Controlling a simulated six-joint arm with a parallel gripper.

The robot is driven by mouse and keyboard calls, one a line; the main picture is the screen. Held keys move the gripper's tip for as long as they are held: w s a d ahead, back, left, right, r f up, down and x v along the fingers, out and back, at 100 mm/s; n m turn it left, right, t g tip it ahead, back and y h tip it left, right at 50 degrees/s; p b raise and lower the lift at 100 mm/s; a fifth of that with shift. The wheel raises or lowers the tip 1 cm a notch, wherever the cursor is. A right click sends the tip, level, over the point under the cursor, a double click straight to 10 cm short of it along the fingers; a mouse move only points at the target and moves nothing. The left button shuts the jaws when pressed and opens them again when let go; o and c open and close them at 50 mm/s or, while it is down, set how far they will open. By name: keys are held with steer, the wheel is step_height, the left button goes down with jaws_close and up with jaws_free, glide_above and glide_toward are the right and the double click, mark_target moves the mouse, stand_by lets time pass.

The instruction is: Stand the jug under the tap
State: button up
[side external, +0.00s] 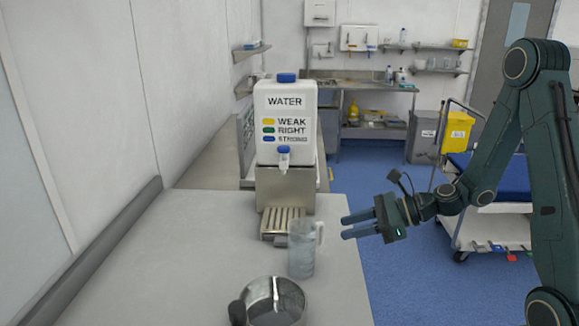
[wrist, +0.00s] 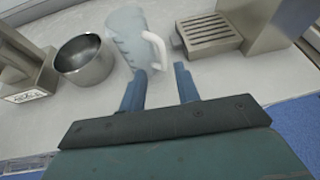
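The jug (side external: 301,252) is clear with a white handle and stands upright on the grey counter, in front of the slatted drip tray (side external: 283,224). In the wrist view the jug (wrist: 126,32) is ahead, its white handle (wrist: 155,48) on its right side. The tap (side external: 284,155) is blue and white, on the front of the white WATER container (side external: 285,105), above the drip tray. My gripper (side external: 345,226) is open and empty, right of the jug at the counter's edge. In the wrist view its fingers (wrist: 160,88) are apart, short of the handle.
A steel bowl (wrist: 84,60) stands left of the jug in the wrist view; the side view shows a steel pot (side external: 262,305) at the near edge. The drip tray (wrist: 208,30) is close right of the jug. A trolley (side external: 490,228) stands on the blue floor.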

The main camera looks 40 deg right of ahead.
steer(key=s+a+r+n+g+h, duration=0.1)
steer(key=s+a+r+n+g, duration=0.15)
steer(key=n, duration=0.45)
steer(key=s+a+r+n+g+h, duration=0.1)
steer(key=s+a+r+n+g, duration=0.2)
steer(key=n, duration=0.5)
steer(key=s+d+r+n+h, duration=0.2)
steer(key=s+r+n+h, duration=0.1)
steer(key=s+n, duration=0.3)
steer(key=s+d+r+n+h, duration=0.2)
steer(key=s+r+n, duration=0.3)
steer(key=s, duration=0.4)
steer(key=shift+n+t+h, duration=0.35)
steer(key=shift+n+h, duration=0.25)
steer(key=shift+n, duration=0.2)
steer(key=shift+o, duration=0.5)
steer(key=shift+r, duration=0.1)
steer(key=shift+w, duration=0.2)
